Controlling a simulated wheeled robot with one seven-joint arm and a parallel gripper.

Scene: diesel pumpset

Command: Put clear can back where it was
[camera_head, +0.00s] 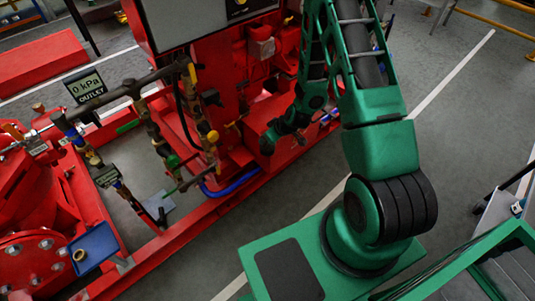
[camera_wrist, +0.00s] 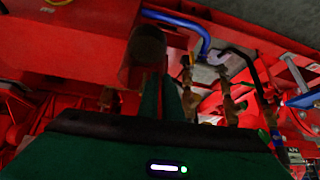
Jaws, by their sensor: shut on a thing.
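My gripper's green fingers (camera_wrist: 168,98) show in the wrist view, close together, with a dark, brownish see-through cylinder at their tips. This looks like the clear can (camera_wrist: 146,46); its outline is blurred and dim. In the head view my gripper (camera_head: 267,144) is beside the red frame of the pumpset, right of the pipes and valves. The can cannot be made out there.
Red pumpset framework (camera_head: 178,236) fills the left and middle. Brass valves and pipes (camera_head: 157,135) stand left of my gripper, with a blue hose (camera_head: 234,184) below. A blue tray (camera_head: 97,243) holds a brass ring (camera_head: 79,254). Grey floor (camera_head: 455,125) is open at right.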

